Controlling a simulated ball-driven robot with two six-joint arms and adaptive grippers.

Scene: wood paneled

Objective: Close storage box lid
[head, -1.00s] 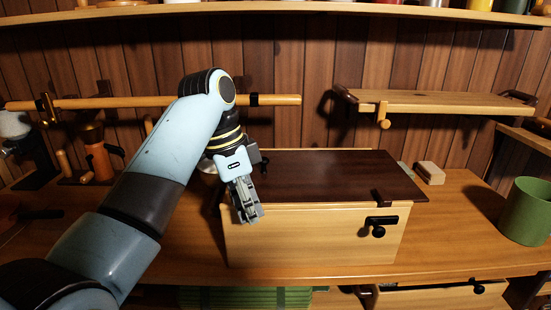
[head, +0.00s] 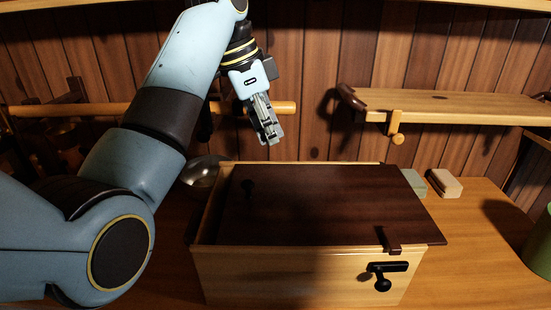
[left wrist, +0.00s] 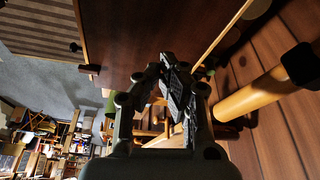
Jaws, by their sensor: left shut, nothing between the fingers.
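The storage box (head: 300,275) is a pale wooden box on the bench with a black latch handle (head: 384,273) on its front. Its dark brown lid (head: 330,205) lies flat on top, set over to the right. The lid overhangs the right side, and a narrow open strip shows along the left. My left gripper (head: 268,138) is shut and empty, raised above the back left of the lid and apart from it. In the left wrist view, the gripper's fingers (left wrist: 182,92) show beside the dark lid (left wrist: 140,35). My right gripper is not in view.
A wooden rail (head: 60,109) and a shelf (head: 440,104) run along the panelled wall behind. Small blocks (head: 446,183) lie right of the box, and a green container (head: 542,245) stands at the far right. A shiny round object (head: 203,170) sits behind the box's left.

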